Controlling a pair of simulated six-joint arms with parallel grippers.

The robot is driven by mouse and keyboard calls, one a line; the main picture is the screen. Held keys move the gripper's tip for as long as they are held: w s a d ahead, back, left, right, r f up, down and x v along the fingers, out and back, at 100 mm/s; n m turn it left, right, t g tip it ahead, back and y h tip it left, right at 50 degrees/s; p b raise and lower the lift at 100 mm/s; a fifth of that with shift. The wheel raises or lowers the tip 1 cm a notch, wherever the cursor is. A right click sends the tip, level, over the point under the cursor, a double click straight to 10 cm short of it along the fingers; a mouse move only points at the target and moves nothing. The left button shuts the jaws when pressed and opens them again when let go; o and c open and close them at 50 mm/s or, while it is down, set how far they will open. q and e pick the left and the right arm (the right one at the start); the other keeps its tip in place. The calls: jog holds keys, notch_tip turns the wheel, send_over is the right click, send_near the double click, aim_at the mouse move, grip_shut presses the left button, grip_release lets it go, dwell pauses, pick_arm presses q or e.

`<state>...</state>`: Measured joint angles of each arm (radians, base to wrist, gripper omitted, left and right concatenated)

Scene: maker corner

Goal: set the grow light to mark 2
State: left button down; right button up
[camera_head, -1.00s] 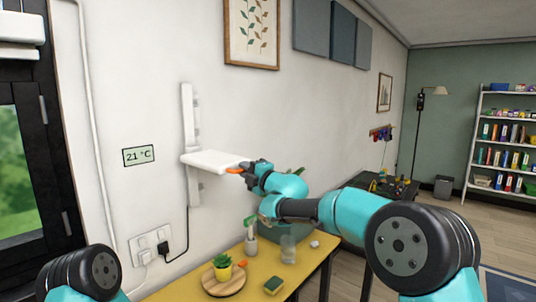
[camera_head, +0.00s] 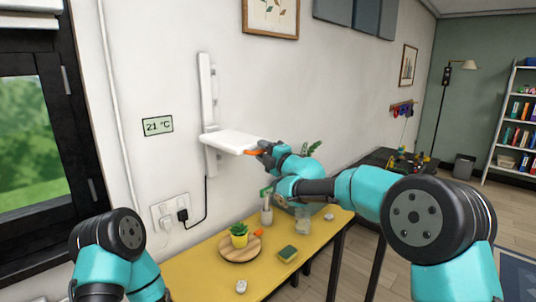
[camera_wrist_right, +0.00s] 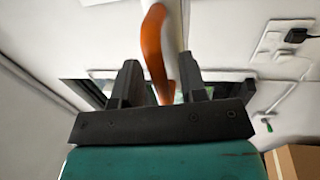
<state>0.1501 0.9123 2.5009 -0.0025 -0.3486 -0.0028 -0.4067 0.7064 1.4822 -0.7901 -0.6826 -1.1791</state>
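The grow light is a flat white panel (camera_head: 231,141) sticking out from a white vertical rail (camera_head: 206,85) on the wall. It sits below the rail's middle. No mark numbers are readable. An orange handle (camera_head: 254,152) is at the panel's front edge; it also shows in the right wrist view (camera_wrist_right: 153,45). My right gripper (camera_head: 265,149) is at this handle. In the right wrist view its two fingers (camera_wrist_right: 160,82) stand apart on either side of the handle, with gaps visible. My left arm shows at the lower left, but its gripper is out of view.
A black cord (camera_head: 206,205) runs from the rail to a wall socket (camera_head: 168,212).

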jog(key=shift+d, duration=0.1)
jog(key=v, duration=1.7)
jog(key=shift+d+f, duration=0.1)
jog(key=shift+f, duration=0.05)
